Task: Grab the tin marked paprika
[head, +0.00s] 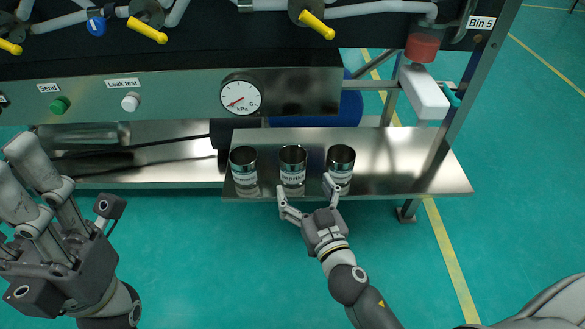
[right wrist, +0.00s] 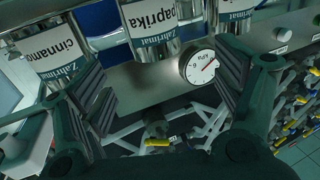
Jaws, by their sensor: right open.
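Three metal tins stand upright in a row on a metal shelf. The middle one, the paprika tin (head: 292,166), has a white label and also shows in the right wrist view (right wrist: 151,22), its label upside down. The right tin (head: 340,163) is on its right, and the left tin (head: 243,165) on its left. My right gripper (head: 304,190) is open and empty at the shelf's front edge, its fingers spread in front of the paprika tin, not around it. It also shows in the right wrist view (right wrist: 166,85). My left gripper (head: 32,180) is open and empty, away from the tins.
The shelf (head: 410,170) is bare to the right of the tins. Behind it is the machine panel with a round gauge (head: 241,96). In the right wrist view, the cinnamon tin (right wrist: 58,48) is close beside the paprika tin. Green floor lies in front.

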